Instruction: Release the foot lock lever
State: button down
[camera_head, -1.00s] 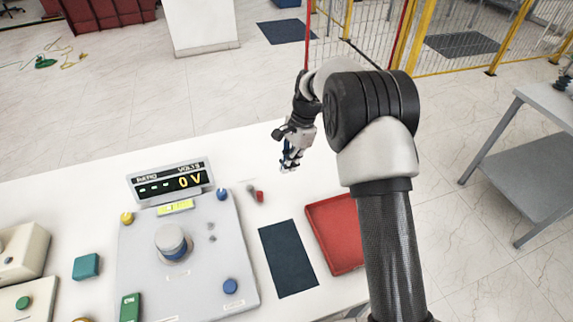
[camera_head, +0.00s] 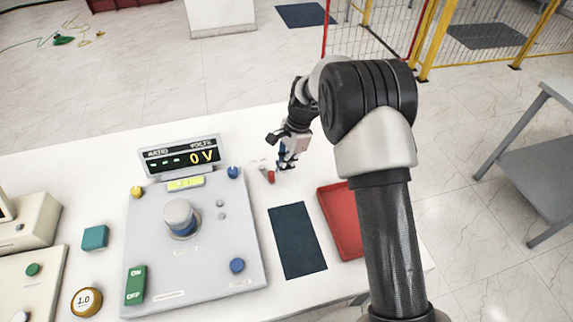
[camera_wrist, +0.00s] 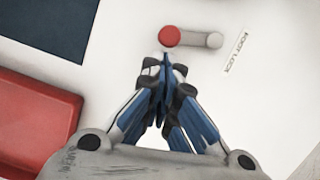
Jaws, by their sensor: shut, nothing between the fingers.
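The foot lock lever is a short grey bar with a red round end (camera_wrist: 170,37). It lies on the white table, next to a small printed label (camera_wrist: 236,52) in the wrist view. In the head view, its red end (camera_head: 270,177) shows just left of my gripper. My gripper (camera_wrist: 164,62) is shut and empty, with its blue-sided fingers together. In the wrist view, the fingertips are just below the lever's red end. I cannot tell whether they touch it. In the head view, my gripper (camera_head: 285,164) is low over the table beside the lever.
A grey test unit (camera_head: 197,260) with a voltage display (camera_head: 180,156) reading 0 V stands to the left. A dark mat (camera_head: 298,240) and a red tray (camera_head: 342,222) lie nearer and to the right. Bare white table surrounds the lever.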

jog(key=shift+s+a+m, duration=0.1)
jog(key=shift+s+m, duration=0.15)
jog(key=shift+m, duration=0.15)
jog(key=shift+s+a+m+p, duration=0.15)
jog(key=shift+s+m+p, duration=0.15)
jog(key=shift+m+p, duration=0.3)
jog(key=s+m+p, duration=0.1)
jog(key=a+m+t+p, duration=0.1)
jog(key=shift+s+a+r+m+p, duration=0.15)
jog(key=shift+s+m+p, duration=0.15)
jog(key=shift+s+p, duration=0.1)
jog(key=shift+s+a+m+p, duration=0.4)
jog(key=shift+a+m+p, duration=0.1)
jog(key=shift+m+p, duration=0.45)
jog(key=shift+s+a+t+p, duration=0.2)
jog(key=shift+a+t+p, duration=0.1)
jog(key=shift+a, duration=0.1)
